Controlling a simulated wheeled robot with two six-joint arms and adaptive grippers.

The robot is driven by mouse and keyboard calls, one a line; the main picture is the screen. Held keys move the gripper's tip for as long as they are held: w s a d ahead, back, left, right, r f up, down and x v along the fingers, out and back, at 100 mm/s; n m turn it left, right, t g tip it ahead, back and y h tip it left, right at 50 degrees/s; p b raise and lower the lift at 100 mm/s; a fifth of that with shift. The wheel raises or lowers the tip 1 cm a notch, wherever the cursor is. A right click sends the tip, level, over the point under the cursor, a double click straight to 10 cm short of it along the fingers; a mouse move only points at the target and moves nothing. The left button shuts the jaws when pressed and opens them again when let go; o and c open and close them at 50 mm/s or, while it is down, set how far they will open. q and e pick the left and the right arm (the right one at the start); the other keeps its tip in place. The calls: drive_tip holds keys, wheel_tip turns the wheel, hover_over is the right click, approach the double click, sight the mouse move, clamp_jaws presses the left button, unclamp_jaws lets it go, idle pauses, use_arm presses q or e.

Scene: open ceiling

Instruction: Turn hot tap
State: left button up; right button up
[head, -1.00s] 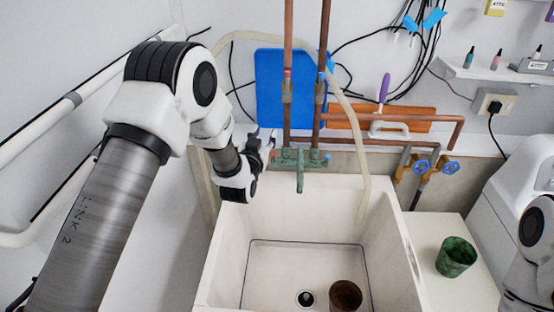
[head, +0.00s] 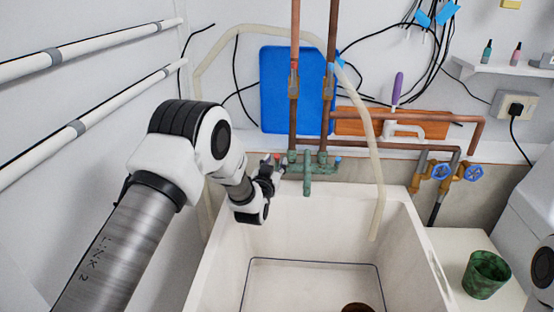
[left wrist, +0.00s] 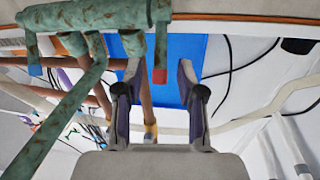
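The green mixer tap (head: 307,174) is fixed at the back rim of the sink, its spout pointing forward over the basin. Its hot end with the red tip (head: 277,157) is at the left and its cold end with the blue tip (head: 337,159) at the right. My left gripper (head: 275,166) is beside the hot end. In the left wrist view, the tap (left wrist: 90,15) appears upside down, and the red tip (left wrist: 159,75) lies between the spread fingertips of my left gripper (left wrist: 160,72). I cannot tell if either finger touches it. My right gripper is out of view.
The white sink (head: 200,268) is below, with a brown pot (head: 357,308) at the bottom edge. Copper pipes (head: 294,130) rise behind the tap before a blue board (head: 271,90). A pale hose (head: 377,180) hangs at right. A green pot (head: 486,275) stands right of the sink.

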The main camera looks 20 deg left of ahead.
use_arm(q)
drive_tip(key=w, duration=0.2)
drive_tip(key=shift+w+a+f, duration=0.1)
drive_tip(key=shift+w+a, duration=0.1)
drive_tip(key=shift+w, duration=0.1)
drive_tip(key=shift+s, duration=0.1)
clamp_jaws()
